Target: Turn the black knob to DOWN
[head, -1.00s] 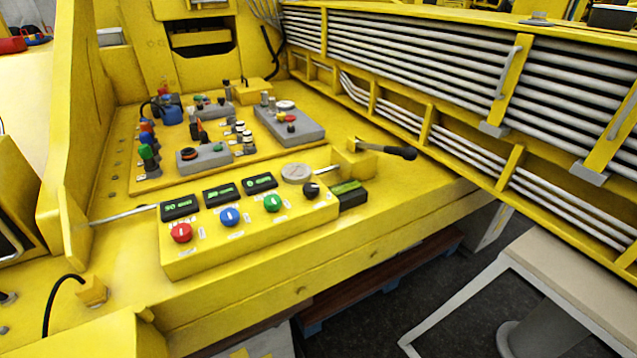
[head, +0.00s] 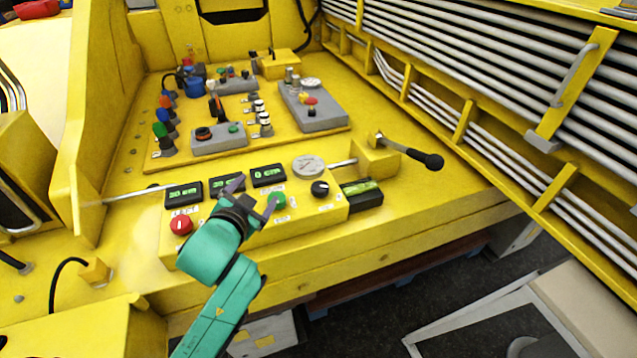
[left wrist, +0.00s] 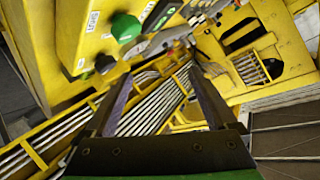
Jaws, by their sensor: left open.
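The black knob (head: 320,188) is at the right end of the yellow control box (head: 318,213), below the round gauge (head: 309,166). It also shows at the upper left of the left wrist view (left wrist: 104,63), next to the green knob (left wrist: 125,27). My left gripper (head: 254,195) is open and empty, over the middle of the box near the green knob (head: 278,201), left of the black knob and apart from it. Its two fingers (left wrist: 160,75) stand wide apart in the left wrist view. The blue knob is hidden behind my gripper. The DOWN marking is too small to read.
A red knob (head: 181,226) and several small displays are on the box. A black-tipped lever (head: 428,160) sticks out to the right. Grey button panels (head: 313,108) stand behind, and a wall of pipes runs along the right. The yellow front ledge is clear.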

